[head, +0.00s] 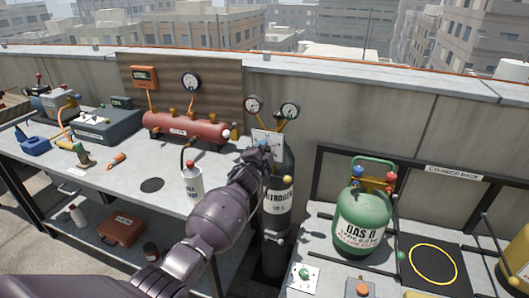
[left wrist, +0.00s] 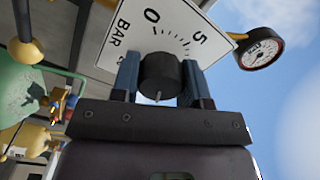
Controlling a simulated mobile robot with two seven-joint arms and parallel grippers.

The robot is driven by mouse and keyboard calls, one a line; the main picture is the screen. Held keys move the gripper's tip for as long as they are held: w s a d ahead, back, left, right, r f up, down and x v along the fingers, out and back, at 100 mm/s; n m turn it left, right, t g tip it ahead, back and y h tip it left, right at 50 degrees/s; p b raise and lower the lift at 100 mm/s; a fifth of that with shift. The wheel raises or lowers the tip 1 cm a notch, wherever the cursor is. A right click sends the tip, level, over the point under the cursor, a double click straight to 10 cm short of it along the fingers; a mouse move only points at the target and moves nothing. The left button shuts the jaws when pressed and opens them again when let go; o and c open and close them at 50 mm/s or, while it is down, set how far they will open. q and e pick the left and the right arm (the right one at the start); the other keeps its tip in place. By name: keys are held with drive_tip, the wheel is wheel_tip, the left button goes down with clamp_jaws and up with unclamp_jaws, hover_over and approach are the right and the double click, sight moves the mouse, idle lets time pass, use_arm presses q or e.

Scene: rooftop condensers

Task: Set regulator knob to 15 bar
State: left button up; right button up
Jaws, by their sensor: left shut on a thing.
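The regulator knob (left wrist: 160,74) is a dark round knob in front of a white dial plate (left wrist: 118,42). The plate shows 0, 5, BAR and tick marks; the rest of its scale is hidden. A small pale mark shows at the knob's lower edge in the wrist view. My left gripper (left wrist: 160,82) is shut on the knob, a blue-grey finger on each side. In the head view, the gripper (head: 264,148) is at the plate (head: 270,137), covering the knob. The plate is on the nitrogen cylinder (head: 279,199), below two gauges. My right gripper is not in view.
The gauges (head: 253,104) (head: 290,109) stand close above my left gripper. A white bottle (head: 192,186) and a red manifold (head: 187,128) are to its left on the bench. A green gas cylinder (head: 362,222) stands at the right by the cylinder rack.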

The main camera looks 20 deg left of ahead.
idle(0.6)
use_arm(q)
drive_tip(key=o, duration=0.9)
drive_tip(key=shift+o, duration=0.2)
drive_tip(key=shift+s, duration=0.1)
drive_tip(key=shift+s+m, duration=0.15)
drive_tip(key=shift+m, duration=0.15)
drive_tip(key=s+p, duration=0.2)
drive_tip(key=s, duration=0.8)
drive_tip(key=shift+s+a, duration=0.15)
drive_tip(key=shift+a, duration=0.05)
